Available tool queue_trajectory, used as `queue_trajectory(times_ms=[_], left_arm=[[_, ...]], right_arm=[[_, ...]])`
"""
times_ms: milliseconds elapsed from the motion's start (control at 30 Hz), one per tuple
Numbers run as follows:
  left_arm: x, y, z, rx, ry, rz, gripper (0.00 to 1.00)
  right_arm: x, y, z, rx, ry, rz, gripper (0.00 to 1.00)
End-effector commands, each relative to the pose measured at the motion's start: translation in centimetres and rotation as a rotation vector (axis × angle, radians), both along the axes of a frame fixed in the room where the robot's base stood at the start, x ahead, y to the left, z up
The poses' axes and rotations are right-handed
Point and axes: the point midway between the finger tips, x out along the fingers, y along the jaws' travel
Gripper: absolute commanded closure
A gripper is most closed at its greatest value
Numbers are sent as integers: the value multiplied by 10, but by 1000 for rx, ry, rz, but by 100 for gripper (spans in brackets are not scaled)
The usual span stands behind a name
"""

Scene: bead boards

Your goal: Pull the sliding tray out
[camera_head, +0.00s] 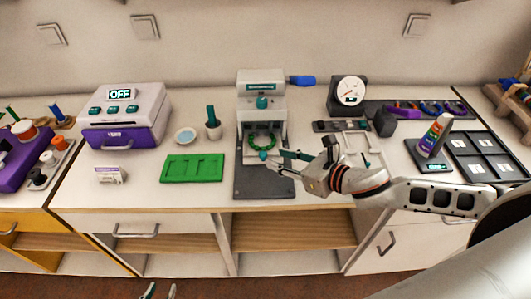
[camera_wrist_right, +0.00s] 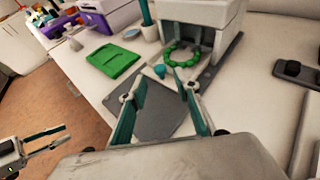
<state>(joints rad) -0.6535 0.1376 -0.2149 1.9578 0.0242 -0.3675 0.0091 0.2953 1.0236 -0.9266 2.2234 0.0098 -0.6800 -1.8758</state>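A white press machine (camera_head: 262,92) stands at the back middle of the counter. A ring of green beads (camera_head: 263,142) lies in its opening, and it also shows in the right wrist view (camera_wrist_right: 182,56). A teal knob (camera_wrist_right: 160,71) sits at the front, just before the ring. A dark grey plate (camera_head: 262,184) extends forward from the machine; where the sliding tray ends and this plate begins is hard to tell. My right gripper (camera_wrist_right: 157,92) is open and empty, its fingers above the plate, pointing at the knob. My left gripper (camera_head: 159,290) is open, low in front of the counter.
A green board (camera_head: 193,168), a small dish (camera_head: 185,136) and a purple-white device reading OFF (camera_head: 125,115) lie left. A dial gauge (camera_head: 349,92), a bottle on a scale (camera_head: 433,136) and a black sectioned tray (camera_head: 487,154) stand right.

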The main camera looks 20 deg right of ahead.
Motion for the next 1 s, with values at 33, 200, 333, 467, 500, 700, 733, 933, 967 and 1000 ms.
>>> queue_trajectory(times_ms=[33,200,333,467,500,700,733,933,967,1000], left_arm=[[-1,0,-2,0,3,0,68],[-1,0,-3,0,3,1,68],[1,1,-2,1,-1,2,68],[3,1,0,0,-7,1,68],[4,1,1,1,-8,2,68],[5,1,3,2,-12,1,68],[5,2,3,2,-12,1,68],[5,2,3,2,-12,1,68],[5,2,3,2,-12,1,68],[5,2,3,2,-12,1,68]], right_arm=[[7,5,-3,5,0,-1,68],[28,16,-13,3,0,-1,68],[38,21,-18,1,0,0,68],[43,24,-20,3,2,0,68],[43,24,-21,2,1,0,68],[43,24,-21,2,1,0,68],[43,24,-21,2,1,0,74],[43,24,-21,2,1,0,100],[43,24,-20,2,1,0,100],[43,24,-21,2,1,0,100]])
